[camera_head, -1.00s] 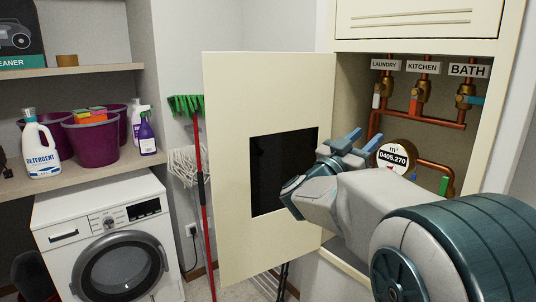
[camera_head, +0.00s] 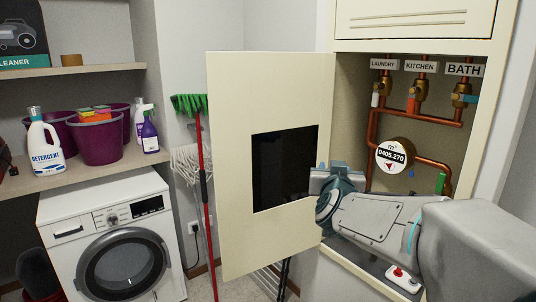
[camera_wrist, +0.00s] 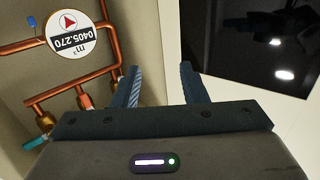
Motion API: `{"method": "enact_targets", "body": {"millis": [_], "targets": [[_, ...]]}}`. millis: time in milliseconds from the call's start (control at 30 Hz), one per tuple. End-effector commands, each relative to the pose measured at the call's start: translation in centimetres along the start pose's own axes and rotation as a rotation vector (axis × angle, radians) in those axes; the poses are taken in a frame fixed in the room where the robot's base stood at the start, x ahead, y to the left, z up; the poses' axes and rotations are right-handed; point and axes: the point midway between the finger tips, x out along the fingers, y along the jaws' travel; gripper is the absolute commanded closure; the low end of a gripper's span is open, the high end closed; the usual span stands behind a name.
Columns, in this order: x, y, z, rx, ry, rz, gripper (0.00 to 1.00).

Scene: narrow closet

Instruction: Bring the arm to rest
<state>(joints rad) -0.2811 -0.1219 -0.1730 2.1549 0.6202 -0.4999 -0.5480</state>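My gripper shows in the wrist view (camera_wrist: 158,85) with its two blue-grey fingers apart and nothing between them. In the head view my gripper (camera_head: 322,178) is seen from behind and partly hidden by my wrist. It stands in front of the open pipe cabinet, close to the edge of the cabinet door (camera_head: 232,110). My arm comes in from the lower right and covers the lower part of the cabinet. I cannot tell the exact gap between my gripper and the door.
The cabinet holds copper pipes (camera_head: 410,116), valves and a round water meter (camera_head: 391,156). A red-buttoned switch box (camera_head: 403,279) lies low by my arm. A red-handled broom (camera_head: 203,190) and a mop hang left of the door. A washing machine (camera_head: 75,205) stands at left.

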Motion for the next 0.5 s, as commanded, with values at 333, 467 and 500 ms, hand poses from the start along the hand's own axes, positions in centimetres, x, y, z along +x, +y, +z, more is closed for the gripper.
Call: {"method": "enact_targets", "body": {"millis": [333,467,500], "targets": [[-9.5,-1.8,10.8,-0.010,-0.532,-0.262,0.61],[-14.5,-0.7,15.0,-0.036,-0.760,-0.276,0.61],[-16.2,-0.2,16.2,-0.045,-0.830,-0.269,0.61]]}}
